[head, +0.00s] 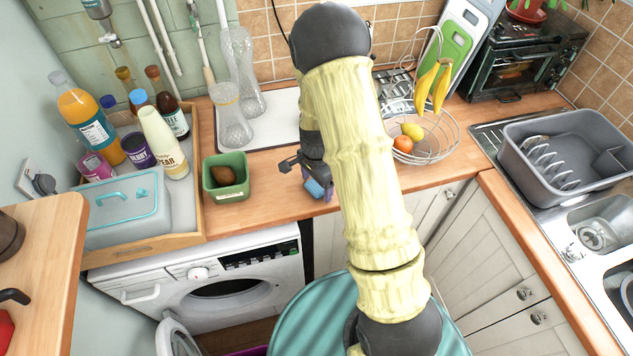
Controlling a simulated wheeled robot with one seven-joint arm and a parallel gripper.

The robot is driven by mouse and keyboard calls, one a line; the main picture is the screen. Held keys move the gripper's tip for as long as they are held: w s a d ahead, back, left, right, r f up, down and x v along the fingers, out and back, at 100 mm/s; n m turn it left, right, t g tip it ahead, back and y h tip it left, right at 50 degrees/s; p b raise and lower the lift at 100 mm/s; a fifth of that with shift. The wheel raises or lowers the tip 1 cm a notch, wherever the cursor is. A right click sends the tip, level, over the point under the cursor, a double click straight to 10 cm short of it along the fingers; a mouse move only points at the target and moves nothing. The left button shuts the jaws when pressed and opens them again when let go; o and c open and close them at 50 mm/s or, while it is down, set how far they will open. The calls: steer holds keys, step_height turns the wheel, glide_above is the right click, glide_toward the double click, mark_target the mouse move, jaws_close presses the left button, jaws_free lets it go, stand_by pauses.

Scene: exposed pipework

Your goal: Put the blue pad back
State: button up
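The blue pad (314,188) is a small block at the tips of my gripper (317,186), near the front edge of the wooden counter. One dark finger shows on its right side, and the pad appears to sit between the fingers. My own arm covers much of the hand, so I cannot tell whether the fingers are closed on the pad. I also cannot tell whether the pad touches the counter. A green tub (228,192) with a brown item in it stands to the left of my gripper.
A wooden tray (196,222) with bottles and a teal-lidded box (125,208) is at left. Glass vases (232,127) stand on a white board behind. A wire fruit basket (437,150) is right of my arm, with the sink and a grey dish rack (560,165) beyond.

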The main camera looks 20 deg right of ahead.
mark_target(317, 188)
step_height(317, 188, up, 12)
steer(key=shift+r+b, duration=0.2)
steer(key=shift+b, duration=0.25)
stand_by(0.7)
steer(key=s+r+n+t, duration=0.1)
steer(key=s+r+n, duration=0.1)
steer(key=s+n, duration=0.4)
steer(key=s+r+n+t, duration=0.1)
steer(key=s+r+n, duration=0.2)
steer(key=s+n, duration=0.4)
steer(key=shift+s+n+t, duration=0.3)
steer(key=shift+s, duration=0.4)
